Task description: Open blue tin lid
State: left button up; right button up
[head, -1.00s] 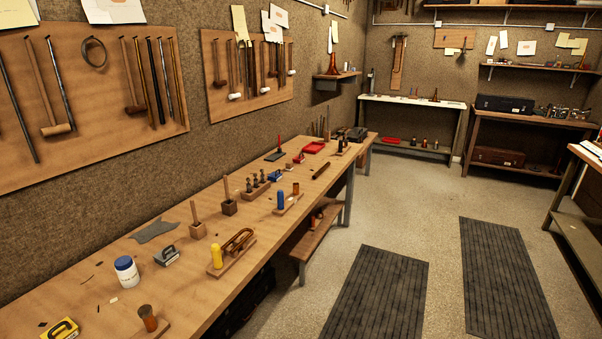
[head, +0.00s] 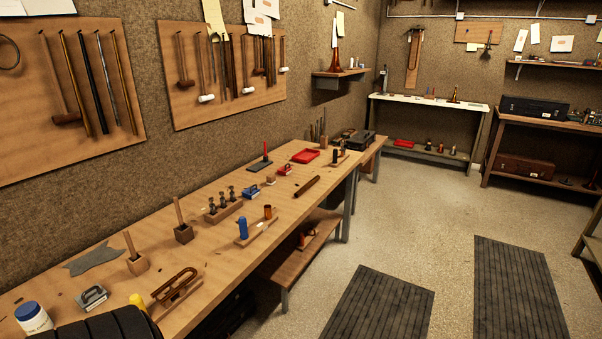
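No thing in the head view is clearly a blue tin with a lid. A white jar with a blue lid (head: 28,311) stands at the near left of the workbench, cut by the picture's lower edge; its lid looks shut. A blue bottle-like piece (head: 243,228) stands upright on a small wooden board mid-bench. A small low blue item (head: 253,191) lies farther back, too small to make out. Neither gripper is in view. A dark ribbed part at the bottom left seems to be my arm.
The long wooden bench (head: 215,275) runs along the left wall. Open floor (head: 410,230) with dark mats (head: 518,295) lies to the right.

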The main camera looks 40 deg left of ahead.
aim_at(251, 190)
jog(key=i, duration=1.8)
jog(key=u, duration=1.15)
jog(key=i, duration=0.9)
jog(key=u, duration=1.1)
